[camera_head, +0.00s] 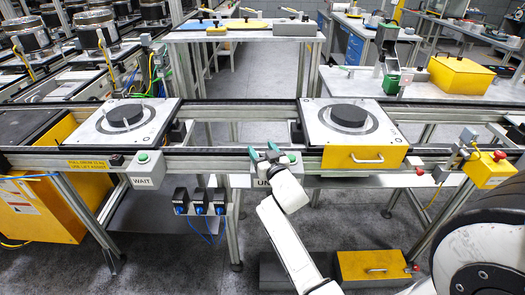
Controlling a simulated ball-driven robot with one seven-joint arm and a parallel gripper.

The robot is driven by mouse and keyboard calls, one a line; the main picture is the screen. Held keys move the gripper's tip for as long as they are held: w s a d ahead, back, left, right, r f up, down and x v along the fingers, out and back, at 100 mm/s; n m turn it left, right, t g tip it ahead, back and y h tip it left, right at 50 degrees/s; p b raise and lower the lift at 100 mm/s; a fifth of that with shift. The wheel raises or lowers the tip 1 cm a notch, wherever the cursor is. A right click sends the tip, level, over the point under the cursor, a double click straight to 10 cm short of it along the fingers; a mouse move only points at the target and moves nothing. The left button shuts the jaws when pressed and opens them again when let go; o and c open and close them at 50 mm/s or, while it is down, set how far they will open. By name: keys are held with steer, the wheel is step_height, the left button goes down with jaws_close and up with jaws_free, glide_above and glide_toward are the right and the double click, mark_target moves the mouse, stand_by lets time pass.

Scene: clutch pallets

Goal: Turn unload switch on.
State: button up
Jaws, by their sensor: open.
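My gripper (264,152) has two teal fingertips and is at the middle of the near rail. Its fingers are apart and hold nothing. A small grey switch box (293,159) sits on the rail right at the gripper, partly hidden by it. The label (261,182) below starts with "UN"; my arm covers the rest. I cannot make out the switch's position or whether a finger touches it.
A similar box with a green button (143,157) stands left, above a "WAIT" label (143,182). Two pallets with dark discs, left (104,130) and right (318,128), sit on the conveyor. A yellow box with a red button (490,170) is at right.

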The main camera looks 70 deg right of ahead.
steer(key=shift+c, duration=0.4)
steer(key=c, duration=0.9)
